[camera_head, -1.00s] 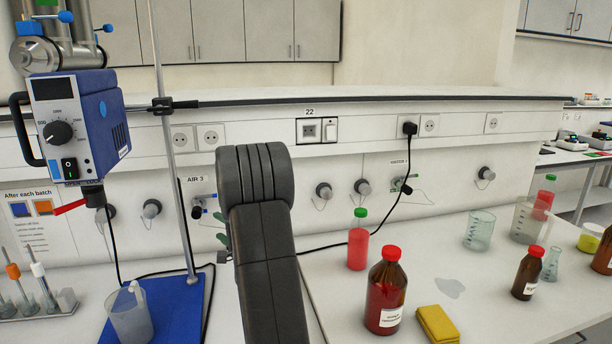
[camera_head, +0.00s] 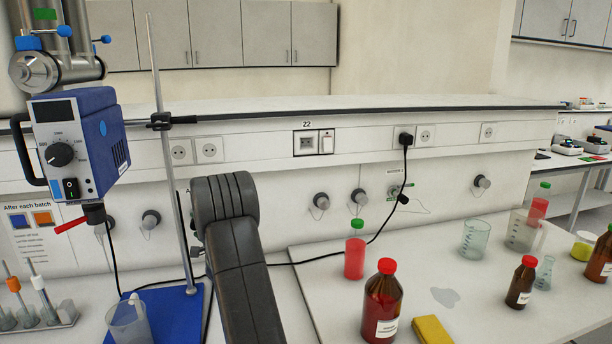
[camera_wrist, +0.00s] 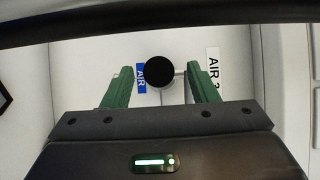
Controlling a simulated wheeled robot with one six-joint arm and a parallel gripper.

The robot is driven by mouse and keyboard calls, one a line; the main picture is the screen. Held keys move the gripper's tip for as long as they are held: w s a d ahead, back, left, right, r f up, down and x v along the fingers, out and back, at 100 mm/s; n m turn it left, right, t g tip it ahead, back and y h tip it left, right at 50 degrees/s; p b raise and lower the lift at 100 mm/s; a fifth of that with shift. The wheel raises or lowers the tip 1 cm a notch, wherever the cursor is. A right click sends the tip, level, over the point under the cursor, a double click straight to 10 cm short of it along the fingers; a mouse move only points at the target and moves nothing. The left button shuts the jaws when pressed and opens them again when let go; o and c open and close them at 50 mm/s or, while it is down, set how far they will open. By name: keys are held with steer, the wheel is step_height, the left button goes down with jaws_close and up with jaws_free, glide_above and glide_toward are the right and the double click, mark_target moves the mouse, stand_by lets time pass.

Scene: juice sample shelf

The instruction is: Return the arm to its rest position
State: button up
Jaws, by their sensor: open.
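My gripper (camera_wrist: 158,82) shows in the wrist view with its two green fingers apart and nothing held between them. Beyond the fingers is a round black knob (camera_wrist: 160,72) on the white wall panel, between a blue AIR label and a white AIR 3 label. I cannot tell how far the fingertips are from the knob. In the head view my dark arm rises in front of the bench, left of centre, and hides part of the wall panel. The gripper itself is hidden there.
A stirrer (camera_head: 75,146) on a stand with a blue base (camera_head: 180,315) is left of my arm. To the right stand a red-filled bottle (camera_head: 355,257), a brown bottle (camera_head: 382,305), a yellow sponge (camera_head: 432,331) and glassware (camera_head: 475,238). A puddle (camera_head: 445,297) lies on the bench.

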steer(key=shift+w, duration=0.1)
steer(key=b+v, duration=0.4)
steer(key=v, duration=1)
steer(key=p+x, duration=0.4)
steer(key=x, duration=1)
steer(key=shift+w+a, duration=0.1)
steer(key=shift+w, duration=0.05)
steer(key=shift+s+d, duration=0.2)
steer(key=shift+s, duration=0.45)
steer(key=shift+s+d, duration=0.15)
steer(key=shift+s, duration=0.45)
steer(key=shift+s+d, duration=0.2)
steer(key=shift+s, duration=0.55)
